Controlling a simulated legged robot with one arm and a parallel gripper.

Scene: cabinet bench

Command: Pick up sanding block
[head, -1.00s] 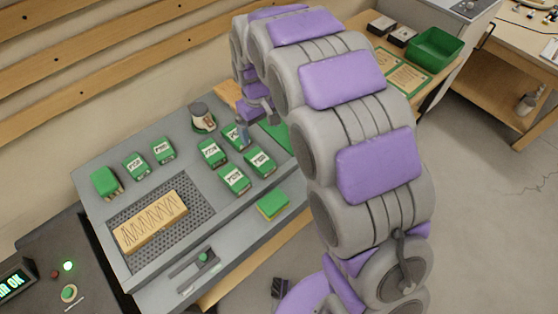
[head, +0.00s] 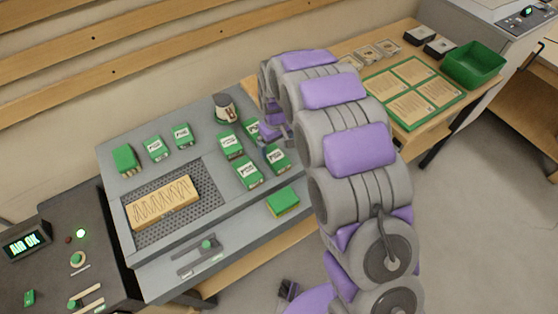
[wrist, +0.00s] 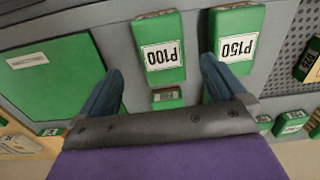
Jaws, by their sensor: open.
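Several green blocks with white labels sit on the grey bench top (head: 222,188); the labels are too small to read in the head view. In the wrist view one block reads P100 (wrist: 160,30) and its right neighbour reads P150 (wrist: 238,28). My gripper (wrist: 161,65) is open and empty, its blue fingertips spread on either side of the P100 block's near end. The right fingertip overlaps the P150 block's edge in the picture; contact cannot be told. In the head view my gripper (head: 272,142) hangs over the right group of blocks, partly hidden by my arm.
A tan scribbled board (head: 162,203) lies on a perforated panel. A plain green block (head: 283,200) sits on the front ledge. A grey-and-red cup-like object (head: 225,108) stands behind. A green bin (head: 474,65) and framed sheets (head: 440,92) are on the wooden bench. A flat green panel (wrist: 50,80) lies left.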

